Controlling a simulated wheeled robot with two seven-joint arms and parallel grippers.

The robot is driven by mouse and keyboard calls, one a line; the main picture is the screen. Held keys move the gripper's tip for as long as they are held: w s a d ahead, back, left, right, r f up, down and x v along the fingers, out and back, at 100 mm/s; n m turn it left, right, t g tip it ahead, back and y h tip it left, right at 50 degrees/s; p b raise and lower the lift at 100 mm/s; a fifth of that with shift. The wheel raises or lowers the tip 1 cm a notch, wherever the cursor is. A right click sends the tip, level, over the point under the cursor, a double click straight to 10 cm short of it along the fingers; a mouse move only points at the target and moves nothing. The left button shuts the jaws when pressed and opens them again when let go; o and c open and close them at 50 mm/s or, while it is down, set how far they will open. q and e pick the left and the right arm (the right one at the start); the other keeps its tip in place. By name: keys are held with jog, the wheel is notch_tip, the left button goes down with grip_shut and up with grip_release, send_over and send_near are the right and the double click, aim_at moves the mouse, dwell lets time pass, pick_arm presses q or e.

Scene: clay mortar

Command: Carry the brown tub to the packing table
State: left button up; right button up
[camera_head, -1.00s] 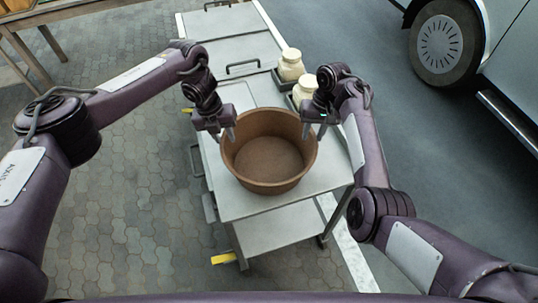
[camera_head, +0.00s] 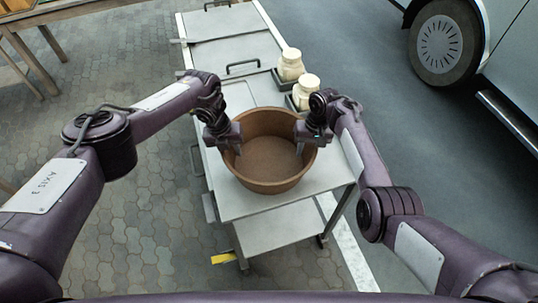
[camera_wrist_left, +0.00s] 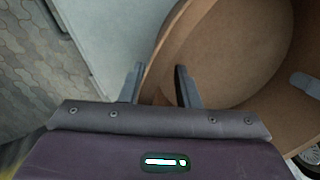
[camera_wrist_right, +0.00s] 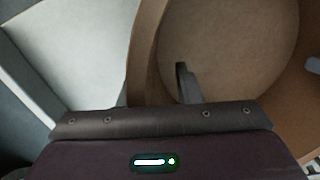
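The brown tub (camera_head: 270,183) is a round, open, empty-looking bowl standing upright on the near end of a grey metal bench. My left gripper (camera_head: 236,147) is at its left rim. In the left wrist view its fingers (camera_wrist_left: 160,85) are apart, one outside the tub wall (camera_wrist_left: 165,60) and one inside, with a gap showing beside the wall. My right gripper (camera_head: 304,146) is at the right rim. In the right wrist view one finger (camera_wrist_right: 186,82) is inside the tub, well apart from the wall (camera_wrist_right: 145,60); the other finger is hidden. Which table is the packing table is not marked.
The grey bench (camera_head: 240,205) has handles and a lower shelf. Two cream jars (camera_head: 290,65) (camera_head: 306,92) stand in dark trays behind the tub at right. A wooden table (camera_head: 50,20) is at the far left. A vehicle (camera_head: 480,60) is at right. Paved floor at left is clear.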

pick_arm(q)
grip_shut()
pick_arm(e)
grip_shut()
pick_arm(q)
jog(key=shift+d+r, duration=0.1)
jog(key=shift+r, duration=0.05)
pick_arm(e)
jog(key=shift+r, duration=0.15)
